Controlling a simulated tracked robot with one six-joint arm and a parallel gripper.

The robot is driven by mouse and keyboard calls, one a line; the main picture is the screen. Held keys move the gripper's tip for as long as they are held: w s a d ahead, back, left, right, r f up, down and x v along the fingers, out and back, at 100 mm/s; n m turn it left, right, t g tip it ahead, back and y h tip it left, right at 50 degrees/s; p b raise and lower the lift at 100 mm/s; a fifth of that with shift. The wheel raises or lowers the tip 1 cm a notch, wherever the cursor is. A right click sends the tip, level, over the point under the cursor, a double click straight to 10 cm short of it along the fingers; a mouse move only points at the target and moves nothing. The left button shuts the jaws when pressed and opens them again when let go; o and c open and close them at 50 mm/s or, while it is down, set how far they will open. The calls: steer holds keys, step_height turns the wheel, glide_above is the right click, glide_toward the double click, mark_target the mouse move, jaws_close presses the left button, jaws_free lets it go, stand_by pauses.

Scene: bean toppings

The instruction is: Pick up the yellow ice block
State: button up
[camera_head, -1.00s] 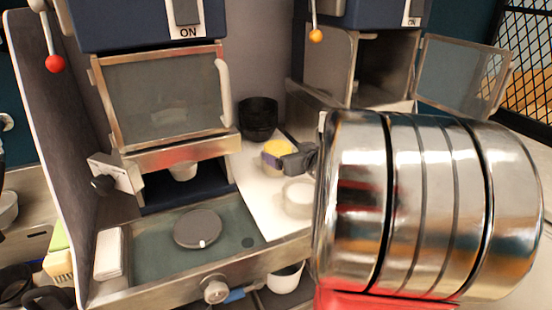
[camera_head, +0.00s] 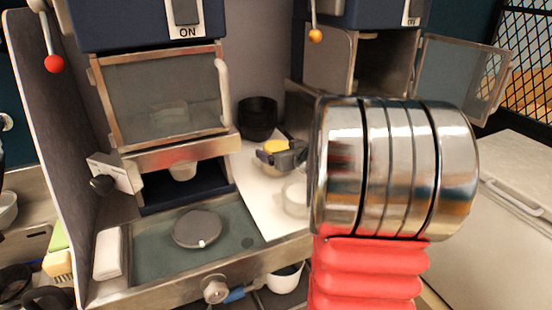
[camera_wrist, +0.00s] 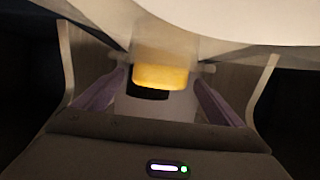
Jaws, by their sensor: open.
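The yellow ice block (camera_head: 274,146) is on the white counter strip between the two machines, partly covered by my gripper. In the wrist view the yellow block (camera_wrist: 160,76) shows ahead, between the lines of the two fingers. My gripper (camera_head: 281,156) is dark, open and right at the block. In the wrist view its two purple fingers (camera_wrist: 160,88) stand apart to the left and right of the block. I cannot tell whether either finger touches it. The underside of the block is hidden.
Dark stacked bowls (camera_head: 257,118) stand just behind the block. A clear round dish (camera_head: 296,198) lies in front of it. The left machine (camera_head: 165,95) and the right machine (camera_head: 350,65) flank the strip.

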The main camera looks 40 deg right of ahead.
steer(key=shift+r, duration=0.1)
steer(key=c, duration=1.5)
steer(key=shift+c, duration=0.2)
steer(key=shift+r, duration=5)
